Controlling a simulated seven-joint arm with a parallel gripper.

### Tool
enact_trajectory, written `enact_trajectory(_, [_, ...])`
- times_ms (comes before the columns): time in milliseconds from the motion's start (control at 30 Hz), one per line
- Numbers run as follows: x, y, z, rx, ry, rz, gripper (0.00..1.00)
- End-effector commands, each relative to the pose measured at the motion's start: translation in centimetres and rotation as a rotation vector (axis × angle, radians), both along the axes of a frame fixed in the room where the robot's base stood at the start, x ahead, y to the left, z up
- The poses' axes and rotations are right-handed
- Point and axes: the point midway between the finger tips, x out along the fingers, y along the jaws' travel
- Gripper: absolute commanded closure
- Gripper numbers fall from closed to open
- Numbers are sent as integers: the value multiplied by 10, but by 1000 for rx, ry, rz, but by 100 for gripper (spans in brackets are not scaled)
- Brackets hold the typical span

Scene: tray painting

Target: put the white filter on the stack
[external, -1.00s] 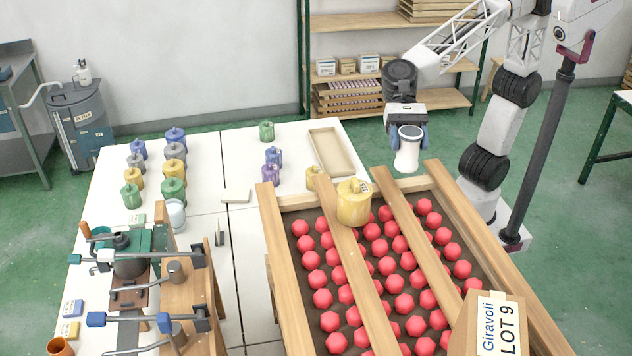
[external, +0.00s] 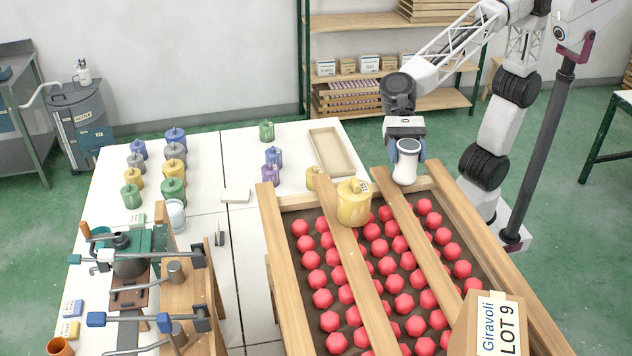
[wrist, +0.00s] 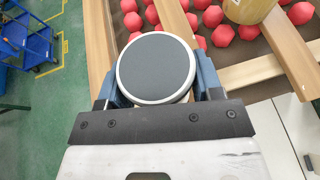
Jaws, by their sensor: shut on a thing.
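My gripper (external: 406,152) is shut on a white cylinder with a grey round top, which I take as the white filter (external: 404,174). It is held roughly upright, close to the far rail of the wooden frame; whether it touches the rail is unclear. In the wrist view the filter (wrist: 155,68) sits between the blue fingers of my gripper (wrist: 157,82), grey face toward the camera. A yellow lidded pot (external: 353,206) stands on a wooden slat left of the filter. I cannot tell which thing is the stack.
The wooden frame (external: 282,250) holds rows of red pieces under long slats. A box marked LOT 9 (external: 490,330) stands at its near right. Colored pots (external: 174,190) crowd the left table. An empty beige tray (external: 331,152) lies behind the frame.

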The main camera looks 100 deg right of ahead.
Motion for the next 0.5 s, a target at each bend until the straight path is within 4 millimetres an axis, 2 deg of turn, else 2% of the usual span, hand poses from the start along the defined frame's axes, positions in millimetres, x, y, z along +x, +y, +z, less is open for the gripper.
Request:
enact_trajectory(100, [0,0,-2,0,1,0,67])
enact_trajectory(133, [0,0,-2,0,0,0,37])
enact_trajectory(267, [0,0,-2,0,0,0,17])
enact_trajectory(300, [0,0,-2,0,0,0,14])
enact_trajectory(500, [0,0,-2,0,0,0,14])
